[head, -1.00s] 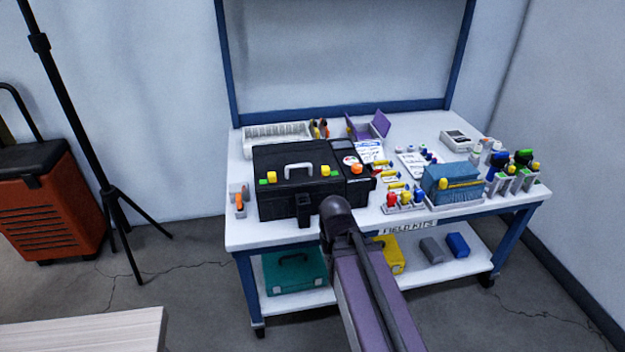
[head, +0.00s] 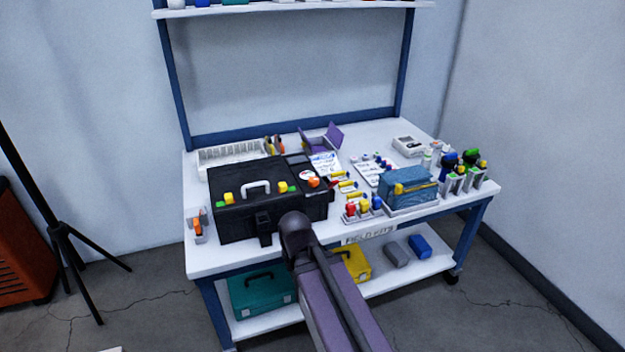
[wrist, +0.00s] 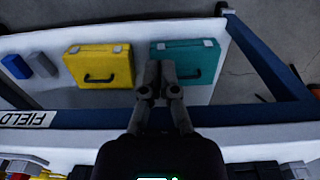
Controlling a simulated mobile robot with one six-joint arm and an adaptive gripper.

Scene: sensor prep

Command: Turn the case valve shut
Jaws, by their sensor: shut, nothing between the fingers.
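The black case (head: 262,215) stands closed on the left part of the bench top, with a white handle and small yellow and green pieces on its lid. An orange knob (head: 313,182), which looks like the valve, sits at the case's right end beside a round gauge (head: 306,174). I cannot read the knob's turn position. My gripper (wrist: 160,72) is shut and empty in the wrist view, in front of the bench and over the lower shelf, apart from the case. In the head view my arm hides it.
The lower shelf holds a teal case (head: 262,290) and a yellow case (head: 354,264). Right of the black case stand red, yellow and blue-capped pieces (head: 363,207) and a blue bag (head: 405,188). An orange-tipped item (head: 198,224) stands at the left edge. A tripod (head: 62,230) stands left.

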